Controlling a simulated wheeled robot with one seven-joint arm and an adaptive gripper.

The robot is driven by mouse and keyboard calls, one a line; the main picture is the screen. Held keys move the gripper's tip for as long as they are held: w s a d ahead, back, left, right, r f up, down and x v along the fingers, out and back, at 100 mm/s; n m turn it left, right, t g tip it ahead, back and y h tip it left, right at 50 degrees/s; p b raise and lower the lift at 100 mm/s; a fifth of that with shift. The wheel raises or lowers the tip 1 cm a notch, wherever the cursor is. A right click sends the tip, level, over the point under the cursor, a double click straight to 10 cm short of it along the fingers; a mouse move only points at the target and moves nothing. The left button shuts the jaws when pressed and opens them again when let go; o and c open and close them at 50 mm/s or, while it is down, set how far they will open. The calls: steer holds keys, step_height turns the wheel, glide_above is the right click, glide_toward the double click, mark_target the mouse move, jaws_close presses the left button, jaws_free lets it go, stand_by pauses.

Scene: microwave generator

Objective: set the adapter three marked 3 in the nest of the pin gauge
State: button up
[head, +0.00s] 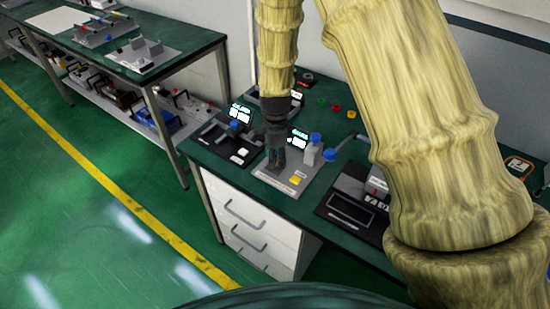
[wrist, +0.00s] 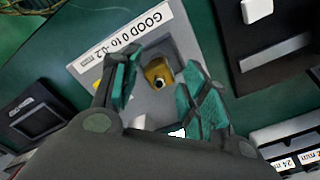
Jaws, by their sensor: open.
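A brass-coloured piece with a dark hole (wrist: 158,74) sits in a square recess of the grey plate of the pin gauge (wrist: 180,38) in the wrist view; no 3 can be read on it, so I cannot confirm it is the adapter. The plate bears a label "GOOD 0 to -0.2 mm" (wrist: 125,38). My gripper (wrist: 158,82) is open, with one teal finger on each side of the brass piece and visible gaps to it. In the head view my gripper (head: 276,166) is low over the grey plate (head: 284,186), hiding the recess.
A yellow square (head: 295,180) lies at the plate's front. A grey block and a blue knob (head: 315,137) stand right of my gripper. Dark devices flank the plate on the green bench (head: 330,240). Small coloured pieces (head: 336,108) lie behind. Another bench (head: 110,64) stands far left.

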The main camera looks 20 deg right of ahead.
step_height(320, 180, up, 11)
steer(key=b, duration=0.3)
steer(key=shift+r, duration=0.2)
